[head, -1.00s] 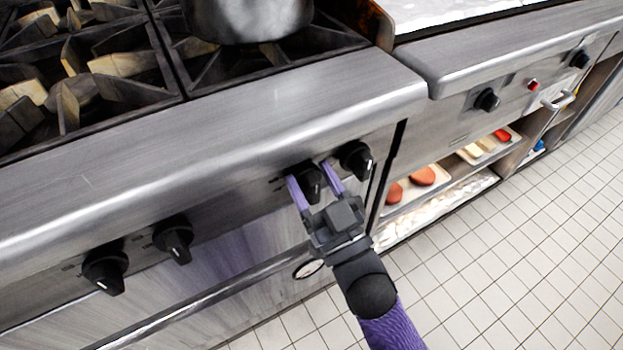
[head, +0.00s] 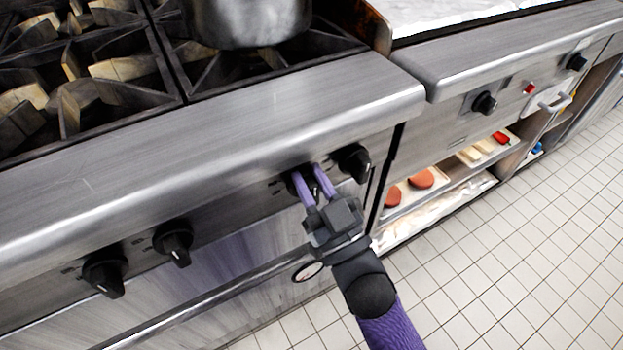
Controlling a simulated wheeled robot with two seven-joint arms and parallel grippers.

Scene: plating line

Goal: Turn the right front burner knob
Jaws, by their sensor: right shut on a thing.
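A black burner knob (head: 293,186) sits on the stove's front panel, third from the left in a row of knobs. My right gripper (head: 311,184) is shut on this knob, with one purple finger on each side of it. The fingers hide most of the knob. Another black knob (head: 353,162) is just right of the gripper, at the panel's right end. Two more knobs, one at far left (head: 104,272) and one beside it (head: 174,243), are on the left part of the panel. My left gripper is not in view.
A metal pot (head: 247,22) stands on the burner grates (head: 110,70). The stove's rounded front ledge (head: 215,130) overhangs the knobs. A handle bar (head: 215,294) runs below them. A neighbouring unit (head: 480,60) with shelves of food trays (head: 433,180) is at right. The tiled floor (head: 500,270) is clear.

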